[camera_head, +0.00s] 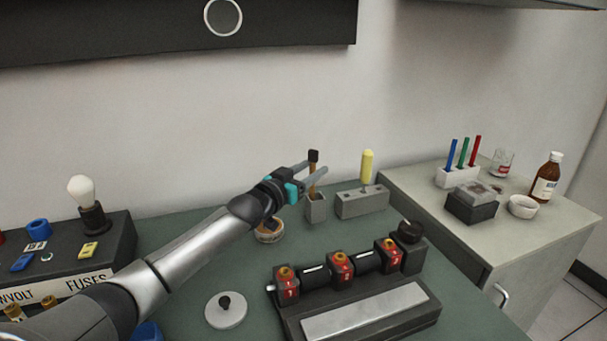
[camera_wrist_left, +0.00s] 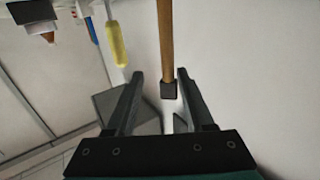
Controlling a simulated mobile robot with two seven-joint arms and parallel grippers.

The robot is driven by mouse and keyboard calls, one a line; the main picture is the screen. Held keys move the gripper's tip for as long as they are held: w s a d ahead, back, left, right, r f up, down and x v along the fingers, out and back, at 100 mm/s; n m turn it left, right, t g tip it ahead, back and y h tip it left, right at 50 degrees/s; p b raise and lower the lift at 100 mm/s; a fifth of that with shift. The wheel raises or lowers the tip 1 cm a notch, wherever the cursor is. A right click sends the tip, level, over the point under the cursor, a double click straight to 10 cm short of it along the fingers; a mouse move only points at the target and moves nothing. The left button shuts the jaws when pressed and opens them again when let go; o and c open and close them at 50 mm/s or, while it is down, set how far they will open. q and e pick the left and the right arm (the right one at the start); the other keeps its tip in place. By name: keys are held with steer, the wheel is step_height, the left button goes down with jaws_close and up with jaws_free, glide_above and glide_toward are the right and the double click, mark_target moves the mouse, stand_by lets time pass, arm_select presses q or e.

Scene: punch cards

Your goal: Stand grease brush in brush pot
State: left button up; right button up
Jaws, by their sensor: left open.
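The grease brush (camera_head: 312,184) has a wooden handle and a dark head at the top. In the head view it stands nearly upright, with its lower end in the small grey brush pot (camera_head: 316,209). My left gripper (camera_head: 316,168) is open, with its fingers on either side of the brush's upper part. In the left wrist view the brush handle (camera_wrist_left: 166,40) runs between the open fingers of the left gripper (camera_wrist_left: 160,75), and its dark end shows between them. I cannot tell whether a finger touches it. My right gripper is not in view.
A grey block with a yellow-handled tool (camera_head: 367,167) stands right of the pot. A small round dish (camera_head: 269,232) sits left of it. A black device with red units (camera_head: 340,268) lies in front. A side cabinet (camera_head: 476,232) holds pens, a bowl and a brown bottle.

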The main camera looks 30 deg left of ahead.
arm_select(q)
steer(key=s+a+p, duration=0.2)
steer(key=s+p, duration=0.1)
steer(key=s, duration=1.2)
steer(key=shift+r+p, duration=0.1)
steer(key=shift+p, duration=0.25)
stand_by(0.7)
